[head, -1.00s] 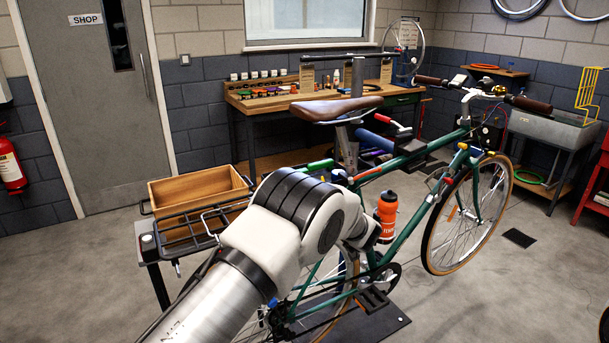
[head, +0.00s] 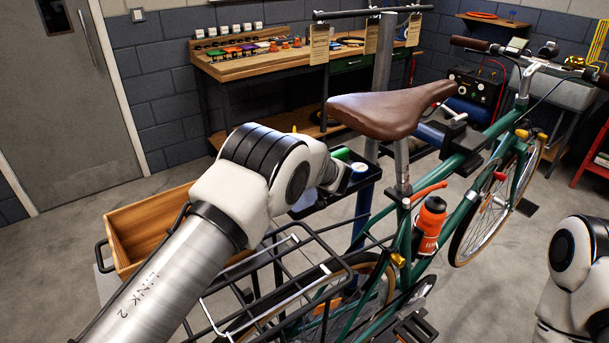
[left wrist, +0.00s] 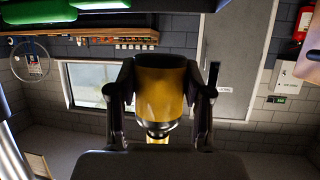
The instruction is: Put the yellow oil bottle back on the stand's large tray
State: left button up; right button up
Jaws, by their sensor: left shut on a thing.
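In the left wrist view, which is upside down, the yellow oil bottle (left wrist: 160,95) sits between the fingers of my left gripper (left wrist: 160,76). The gripper is shut on its body. The bottle's dark collar and nozzle point down in that picture, so it looks upright. In the head view my left forearm hides the gripper and nearly all of the bottle; a small yellow tip shows above the arm. The stand's dark tray (head: 325,199) shows partly behind my left wrist, below the saddle. How far the bottle is from the tray cannot be told. My right gripper is out of view.
A green item (head: 342,153) is on the tray side beside my wrist. The brown saddle (head: 390,108) and stand post (head: 383,60) are close right. The black rear rack (head: 275,290) and wooden box (head: 150,225) lie below. The workbench (head: 260,65) is behind.

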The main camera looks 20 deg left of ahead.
pick_arm(q)
notch_tip(320, 180, down, 8)
jog(key=shift+s+a+r+p, duration=0.1)
jog(key=shift+s+p, duration=0.05)
jog(key=shift+p, duration=0.3)
jog(key=shift+f, duration=0.25)
jog(key=shift+r, duration=0.1)
jog(key=shift+f, duration=0.2)
jog(key=o, duration=1.2)
